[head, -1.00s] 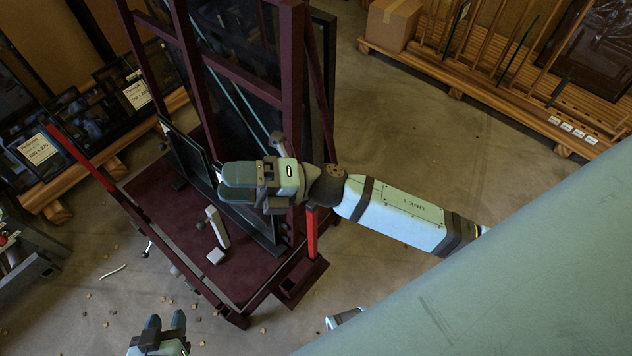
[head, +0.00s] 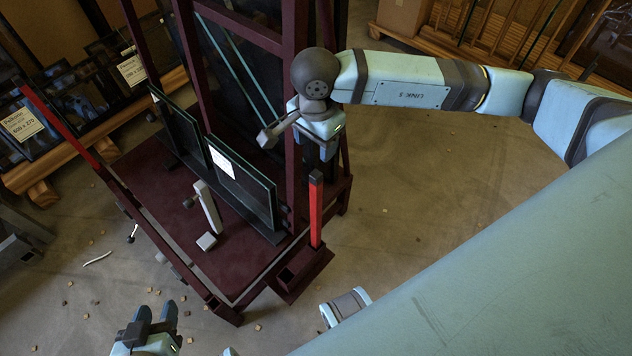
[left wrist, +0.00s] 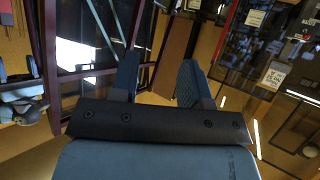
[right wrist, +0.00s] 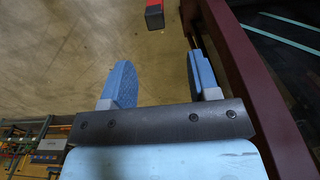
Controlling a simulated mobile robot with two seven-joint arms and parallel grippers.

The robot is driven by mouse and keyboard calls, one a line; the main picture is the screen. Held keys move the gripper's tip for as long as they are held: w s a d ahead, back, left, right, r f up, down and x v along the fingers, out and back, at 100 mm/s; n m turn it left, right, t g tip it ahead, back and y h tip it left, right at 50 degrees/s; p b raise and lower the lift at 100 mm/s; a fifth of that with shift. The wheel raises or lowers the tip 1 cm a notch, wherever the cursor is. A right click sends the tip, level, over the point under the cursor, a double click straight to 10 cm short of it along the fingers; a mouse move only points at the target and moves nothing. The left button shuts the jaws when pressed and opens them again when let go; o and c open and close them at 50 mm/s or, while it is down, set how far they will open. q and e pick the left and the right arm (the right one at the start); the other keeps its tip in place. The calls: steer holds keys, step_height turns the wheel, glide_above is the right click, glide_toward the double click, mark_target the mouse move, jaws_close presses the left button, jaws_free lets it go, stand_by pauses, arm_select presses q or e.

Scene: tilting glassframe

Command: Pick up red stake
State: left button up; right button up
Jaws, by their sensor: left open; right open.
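A red stake (head: 316,212) stands upright in a dark red box socket (head: 301,272) at the near right corner of the cart. Its dark-topped end also shows in the right wrist view (right wrist: 154,14), beyond and between the finger directions. My right gripper (head: 325,160) points down just above the stake, apart from it. In the right wrist view its fingers (right wrist: 160,57) are open and empty. A second long red bar (head: 58,125) rises at the cart's left side. My left gripper (head: 152,318) is low at the bottom left, open and empty; its fingers show in the left wrist view (left wrist: 160,58).
The dark red cart (head: 165,225) carries glass panes (head: 245,185) and a pale bracket (head: 208,210). A tall frame post (head: 294,60) rises close beside my right gripper. Wooden racks (head: 500,60) stand at the back. Floor right of the stake is clear.

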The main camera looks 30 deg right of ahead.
mark_target(316, 174)
step_height(316, 174, down, 7)
steer(key=shift+f+b, duration=0.1)
steer(key=shift+b, duration=0.35)
steer(key=shift+s+a+f+b, duration=0.1)
steer(key=shift+s+f+b, duration=0.15)
steer(key=shift+f, duration=1.1)
steer(key=shift+s+f+b, duration=0.1)
steer(key=shift+f+b, duration=0.2)
steer(key=shift+f, duration=1.05)
steer(key=shift+r, duration=0.1)
jaws_close()
